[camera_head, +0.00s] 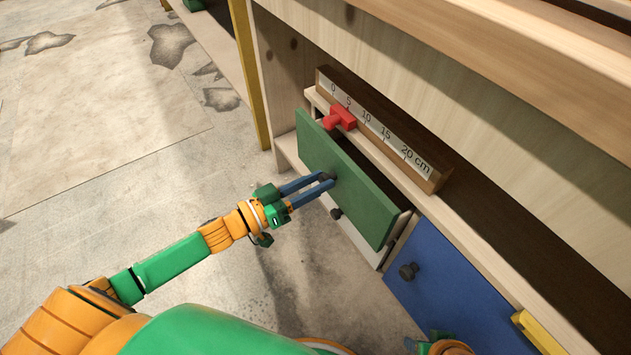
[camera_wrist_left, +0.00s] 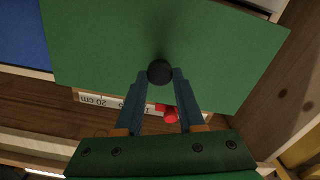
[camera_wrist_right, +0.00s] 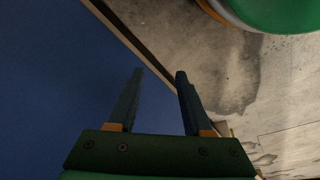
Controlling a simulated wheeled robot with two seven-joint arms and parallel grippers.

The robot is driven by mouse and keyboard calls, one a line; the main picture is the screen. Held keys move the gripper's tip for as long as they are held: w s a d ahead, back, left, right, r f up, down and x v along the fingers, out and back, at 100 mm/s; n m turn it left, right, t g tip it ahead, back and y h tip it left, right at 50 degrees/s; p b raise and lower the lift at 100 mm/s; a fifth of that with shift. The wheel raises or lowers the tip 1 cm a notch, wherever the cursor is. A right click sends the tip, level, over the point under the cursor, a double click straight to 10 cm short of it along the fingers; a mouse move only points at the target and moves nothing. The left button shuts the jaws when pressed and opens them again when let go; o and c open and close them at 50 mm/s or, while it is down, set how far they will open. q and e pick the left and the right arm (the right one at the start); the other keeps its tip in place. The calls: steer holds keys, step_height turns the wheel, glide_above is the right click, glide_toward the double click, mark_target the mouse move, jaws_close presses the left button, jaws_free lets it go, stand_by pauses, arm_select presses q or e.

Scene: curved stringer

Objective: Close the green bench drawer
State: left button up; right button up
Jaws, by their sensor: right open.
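The green drawer front (camera_head: 350,181) stands out from the bench, with a dark gap behind its top edge, so the drawer is partly open. My left gripper (camera_head: 328,180) is at the front's dark round knob. In the left wrist view the knob (camera_wrist_left: 160,72) sits between the fingertips, which appear shut on it, against the green panel (camera_wrist_left: 225,60). My right gripper (camera_wrist_right: 160,75) is open and empty in the right wrist view, close to a blue panel (camera_wrist_right: 60,100). Its fingers are hidden in the head view.
A wooden ruler bar (camera_head: 385,130) with a red slider (camera_head: 340,117) lies along the bench above the drawer. A blue front (camera_head: 450,290) with a dark knob is to the right. Floor at left is clear.

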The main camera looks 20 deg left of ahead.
arm_select(q)
jaws_close()
stand_by(1.1)
